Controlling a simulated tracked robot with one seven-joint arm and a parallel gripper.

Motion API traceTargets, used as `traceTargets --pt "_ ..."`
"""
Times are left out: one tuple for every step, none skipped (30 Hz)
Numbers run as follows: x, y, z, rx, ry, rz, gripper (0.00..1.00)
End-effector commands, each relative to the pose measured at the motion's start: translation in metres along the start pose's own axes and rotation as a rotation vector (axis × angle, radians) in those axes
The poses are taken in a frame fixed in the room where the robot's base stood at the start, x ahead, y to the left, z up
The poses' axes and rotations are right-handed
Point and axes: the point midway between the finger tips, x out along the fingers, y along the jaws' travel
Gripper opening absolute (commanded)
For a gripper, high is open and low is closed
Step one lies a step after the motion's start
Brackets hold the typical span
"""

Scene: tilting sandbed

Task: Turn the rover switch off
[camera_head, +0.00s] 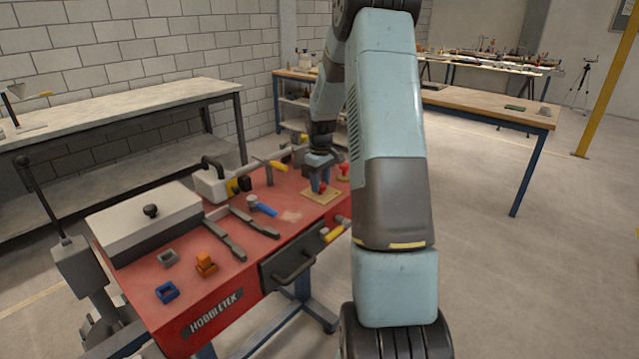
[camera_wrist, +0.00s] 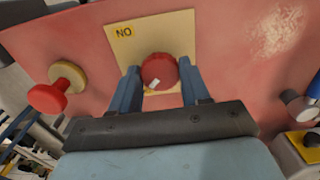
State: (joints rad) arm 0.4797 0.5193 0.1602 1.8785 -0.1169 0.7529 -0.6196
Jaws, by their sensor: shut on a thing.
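The rover switch is a red round knob (camera_wrist: 160,70) with a small white mark, on a yellow plate (camera_wrist: 118,48). The plate's lettering reads "ON" upside down in the wrist view. In the head view the plate (camera_head: 312,197) lies near the right end of the red workbench (camera_head: 210,300), and the knob is mostly hidden by my fingers. My gripper (camera_wrist: 160,85) has its two blue fingers on either side of the knob and is shut on it. In the head view my gripper (camera_head: 321,180) points down over the plate.
Another red knob (camera_wrist: 47,97) on a tan disc stands beside the plate. The bench also holds a white-lidded box (camera_head: 145,225), dark bars (camera_head: 225,240), a blue-headed tool (camera_head: 262,206) and small orange (camera_head: 206,264) and blue (camera_head: 167,291) blocks.

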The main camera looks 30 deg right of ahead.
Motion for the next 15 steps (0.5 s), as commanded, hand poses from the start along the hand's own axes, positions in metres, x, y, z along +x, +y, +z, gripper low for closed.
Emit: traceTargets --pt "-0.0011 0.0011 -0.0011 0.0 0.004 0.003 0.16" --pt "-0.0012 0.001 -0.0012 0.0 0.004 0.003 0.16" --pt "-0.0011 0.001 -0.0012 0.0 0.004 0.003 0.5" --pt "-0.0011 0.0008 -0.0011 0.0 0.003 0.003 0.53" --pt "-0.001 0.0007 -0.001 0.0 0.003 0.002 0.56" --pt "-0.0009 0.0006 -0.001 0.0 0.003 0.002 0.6" --pt "-0.0008 0.0005 -0.0009 0.0 0.003 0.002 0.62" --pt "-0.0007 0.0004 -0.0009 0.0 0.002 0.002 0.65" --pt "-0.0006 0.0003 -0.0008 0.0 0.002 0.001 0.69" --pt "-0.0005 0.0002 -0.0007 0.0 0.002 0.001 0.72" --pt "-0.0005 0.0002 -0.0007 0.0 0.002 0.001 0.72" --pt "-0.0004 0.0001 -0.0006 0.0 0.002 0.001 0.72" --pt "-0.0004 0.0001 -0.0006 0.001 0.001 0.001 0.72" --pt "-0.0003 0.0 -0.0005 0.001 0.001 0.0 0.72" --pt "-0.0003 0.0 -0.0005 0.001 0.001 0.0 0.72"
